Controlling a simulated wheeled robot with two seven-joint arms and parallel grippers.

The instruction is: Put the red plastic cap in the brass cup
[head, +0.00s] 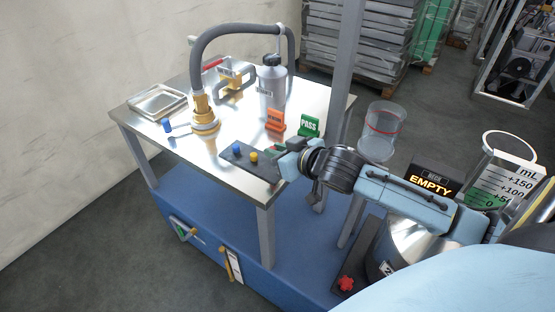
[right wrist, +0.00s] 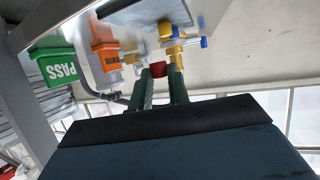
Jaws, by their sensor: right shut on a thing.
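The red plastic cap (right wrist: 158,69) shows in the right wrist view between the tips of my right gripper (right wrist: 163,84), which is shut on it. In the head view my right gripper (head: 283,156) is at the right end of a dark strip (head: 240,166) on the table's near edge; the cap is hidden there. A brass-coloured cup-like piece (head: 206,122) is at the lower end of the grey hose, to the left of my gripper and apart from it. I cannot tell whether it is a separate brass cup or part of the hose nozzle. My left gripper is not in view.
A blue cap (head: 237,148) and a yellow cap (head: 253,157) sit on the strip. An orange bin (head: 275,121) and a green PASS bin (head: 309,126) stand behind. A grey bottle (head: 271,82) and a metal tray (head: 157,102) are farther back. A clear cylinder (head: 381,130) stands right.

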